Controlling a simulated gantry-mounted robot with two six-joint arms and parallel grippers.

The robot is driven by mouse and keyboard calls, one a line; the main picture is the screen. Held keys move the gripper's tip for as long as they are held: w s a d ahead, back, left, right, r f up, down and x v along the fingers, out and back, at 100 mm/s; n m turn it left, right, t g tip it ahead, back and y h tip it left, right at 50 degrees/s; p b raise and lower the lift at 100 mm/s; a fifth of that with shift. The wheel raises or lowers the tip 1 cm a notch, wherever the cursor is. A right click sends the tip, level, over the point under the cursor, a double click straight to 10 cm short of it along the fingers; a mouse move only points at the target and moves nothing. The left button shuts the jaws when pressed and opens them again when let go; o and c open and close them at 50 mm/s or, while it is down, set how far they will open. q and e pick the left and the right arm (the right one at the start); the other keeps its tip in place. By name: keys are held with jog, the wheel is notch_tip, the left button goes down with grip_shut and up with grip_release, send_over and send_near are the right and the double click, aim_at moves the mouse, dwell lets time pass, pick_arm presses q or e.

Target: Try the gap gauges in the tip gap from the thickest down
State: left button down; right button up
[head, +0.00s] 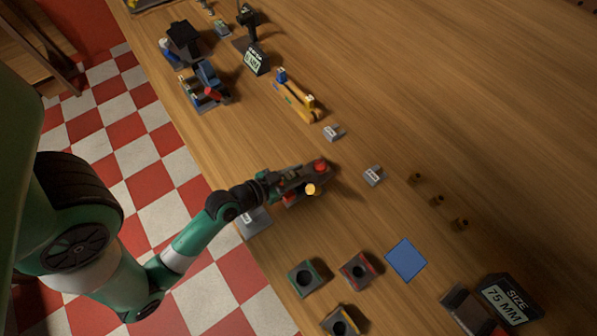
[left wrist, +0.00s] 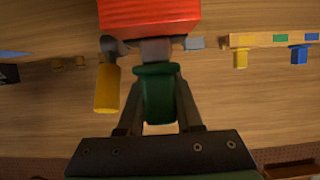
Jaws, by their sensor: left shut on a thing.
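My left gripper (head: 318,178) reaches in from the left over the middle of the table. In the left wrist view its fingers (left wrist: 160,115) are shut on a green tapered piece (left wrist: 158,92), likely a gauge's grip. A grey part joins its top, just below a large red block (left wrist: 150,14); I cannot tell whether they touch. A yellow cylinder (left wrist: 107,88) hangs left of it. A yellow rack (head: 297,97) stands farther back; in the wrist view it carries a yellow gauge (left wrist: 240,58) and a blue gauge (left wrist: 299,54). The tip gap is not visible. My right gripper is out of view.
Small grey labelled blocks (head: 374,176) and several brown pegs (head: 437,200) stand to the right. A blue square (head: 406,260), dark square blocks with round holes (head: 307,278) and a size display (head: 508,299) lie nearer. Another display (head: 254,58) stands behind. The right table area is clear.

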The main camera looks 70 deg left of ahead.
pick_arm(q)
jog(key=shift+r, duration=0.1)
notch_tip(320, 180, up, 7)
jog(key=p, duration=0.7)
jog(key=shift+a, duration=0.1)
dwell(0.4)
